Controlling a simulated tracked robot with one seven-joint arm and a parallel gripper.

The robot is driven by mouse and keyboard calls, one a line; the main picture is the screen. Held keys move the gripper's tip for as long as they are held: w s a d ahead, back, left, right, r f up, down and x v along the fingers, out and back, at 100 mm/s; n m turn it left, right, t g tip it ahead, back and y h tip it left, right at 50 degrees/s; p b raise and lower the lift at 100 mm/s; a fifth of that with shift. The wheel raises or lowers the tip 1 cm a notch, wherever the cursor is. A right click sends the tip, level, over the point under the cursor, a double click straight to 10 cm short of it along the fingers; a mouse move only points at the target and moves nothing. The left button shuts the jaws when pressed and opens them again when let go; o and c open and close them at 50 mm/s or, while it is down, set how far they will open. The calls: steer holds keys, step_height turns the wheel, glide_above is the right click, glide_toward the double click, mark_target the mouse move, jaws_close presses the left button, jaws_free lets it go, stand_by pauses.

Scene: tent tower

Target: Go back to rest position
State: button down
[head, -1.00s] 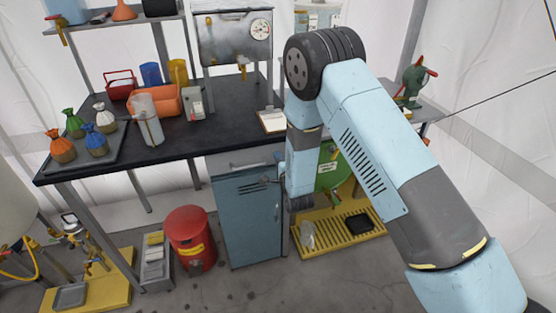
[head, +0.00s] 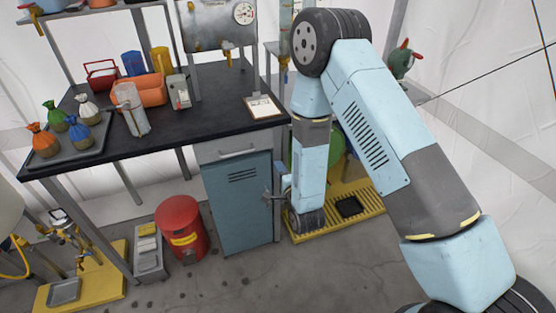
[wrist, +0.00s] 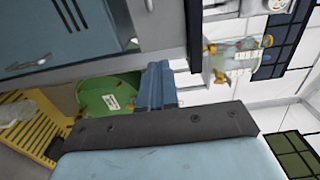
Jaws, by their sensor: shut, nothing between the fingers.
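My arm is raised in a bend at the right of the head view, with its forearm hanging down in front of the yellow grating. My gripper (head: 268,196) is at the lower end of the forearm, small in the picture, pointing left in front of the blue-grey cabinet door (head: 240,205). It is shut and holds nothing. In the wrist view the blue gripper parts (wrist: 157,85) stand above the dark edge of my wrist. I cannot tell whether the gripper touches the door.
The black workbench (head: 200,110) carries a tray (head: 80,150) of tied sacks, an orange bin (head: 152,92) and a clipboard (head: 262,107). A red can (head: 183,228) stands left of the cabinet. A green round container (wrist: 105,97) is close in the wrist view. Grey floor in front is clear.

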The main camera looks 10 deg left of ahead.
steer(key=shift+s+d, duration=0.15)
steer(key=shift+s, duration=0.05)
steer(key=w+d+r+n+g+h, duration=0.1)
steer(key=w+d+r+n+h, duration=0.1)
steer(key=w+d+r, duration=0.3)
steer(key=w+d+r+n+g+h, duration=0.15)
steer(key=w+r, duration=0.25)
steer(key=r, duration=0.4)
steer(key=s+d+r+n+g+h, duration=0.1)
steer(key=s+d+r+n+h, duration=0.15)
steer(key=d+r, duration=0.95)
steer(key=s+d+r+n+g+h, duration=0.1)
steer(key=s+d+r, duration=0.3)
steer(key=s, duration=0.5)
steer(key=s+d+r+n+g+h, duration=0.1)
steer(key=s+d+r+n+g, duration=0.1)
steer(key=s+d, duration=0.7)
steer(key=s+d+r+n+g+h, duration=0.2)
steer(key=s+d+r, duration=0.4)
steer(key=s, duration=0.4)
steer(key=shift+d+r+g, duration=0.35)
steer(key=shift+d+g, duration=0.1)
steer(key=shift+d, duration=0.15)
steer(key=c, duration=1.8)
jaws_free()
steer(key=shift+c, duration=0.2)
